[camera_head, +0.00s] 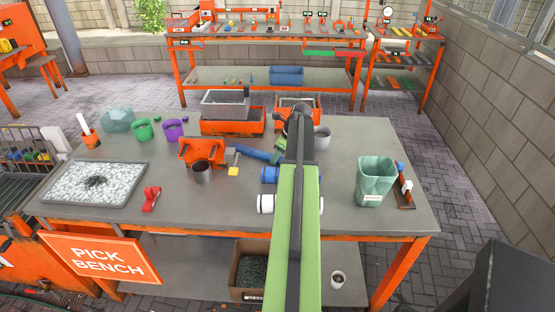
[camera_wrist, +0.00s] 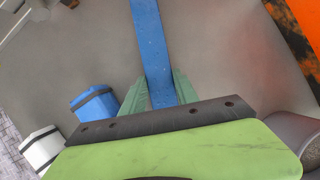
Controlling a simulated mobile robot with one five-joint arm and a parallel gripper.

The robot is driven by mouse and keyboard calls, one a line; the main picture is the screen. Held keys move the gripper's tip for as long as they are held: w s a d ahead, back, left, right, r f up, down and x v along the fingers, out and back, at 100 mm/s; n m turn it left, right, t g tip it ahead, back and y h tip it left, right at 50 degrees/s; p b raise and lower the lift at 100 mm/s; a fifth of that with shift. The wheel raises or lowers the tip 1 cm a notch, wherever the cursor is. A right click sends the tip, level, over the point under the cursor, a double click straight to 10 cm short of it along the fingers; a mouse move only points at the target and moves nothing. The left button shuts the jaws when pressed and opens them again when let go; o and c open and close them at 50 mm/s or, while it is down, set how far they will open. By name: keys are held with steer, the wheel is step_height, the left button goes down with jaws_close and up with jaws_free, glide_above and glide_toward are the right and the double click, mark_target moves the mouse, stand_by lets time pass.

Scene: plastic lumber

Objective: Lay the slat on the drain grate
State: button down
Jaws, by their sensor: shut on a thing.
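The blue slat (camera_wrist: 152,45) runs up from between the green fingers of my gripper (camera_wrist: 158,88) in the wrist view. The fingers are shut on it near one end. In the head view part of the slat (camera_head: 258,154) shows left of my green arm, low over the bench or touching it; I cannot tell which. I cannot clearly make out a drain grate. A small dark shape (camera_head: 95,182) lies amid white pebbles in a grey tray (camera_head: 136,196) at the bench's left.
A green bin (camera_head: 376,180) stands right.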

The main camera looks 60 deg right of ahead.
steer(key=shift+f, duration=0.1)
steer(key=c, duration=0.9)
jaws_free()
